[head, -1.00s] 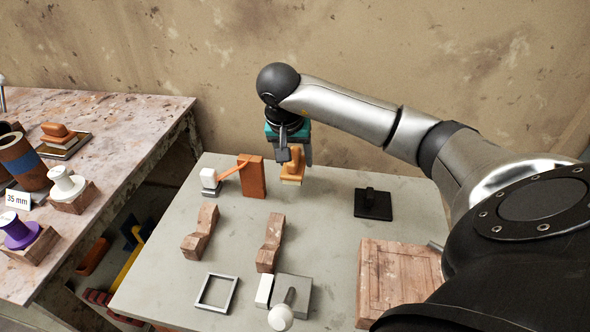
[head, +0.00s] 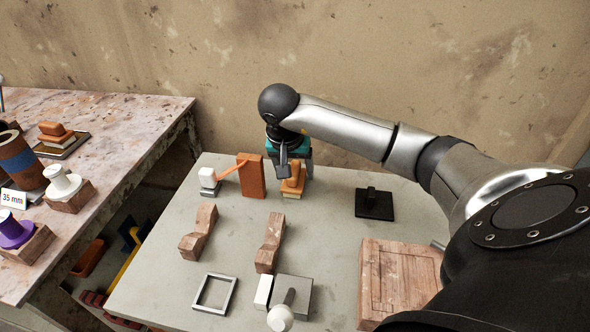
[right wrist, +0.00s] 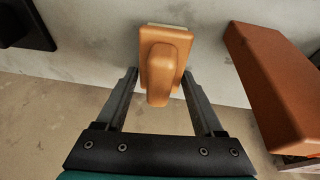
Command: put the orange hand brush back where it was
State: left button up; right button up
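The orange hand brush (head: 292,182) has a block with a raised grip and a pale underside. It is at the back of the grey table, right of an upright orange-brown block. My right gripper (head: 287,170) is above it, pointing down. My left gripper is not in view.
The orange-brown block (head: 251,176) stands close left of the brush, with a white-topped piece (head: 208,181) beyond it. A black plate with a knob (head: 374,205) lies to the right. Wooden cradles (head: 270,243) are in front. Bare tabletop (head: 325,215) lies between.

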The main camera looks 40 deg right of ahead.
jog(key=shift+o, duration=1.4)
jog(key=shift+r, duration=0.2)
jog(key=p+v, duration=0.3)
jog(key=v, duration=0.7)
jog(key=shift+w+p, duration=0.1)
jog(key=shift+p, duration=0.2)
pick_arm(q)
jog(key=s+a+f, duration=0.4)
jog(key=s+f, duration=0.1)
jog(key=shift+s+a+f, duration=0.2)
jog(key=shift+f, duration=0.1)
pick_arm(e)
jog(key=shift+v, duration=0.95)
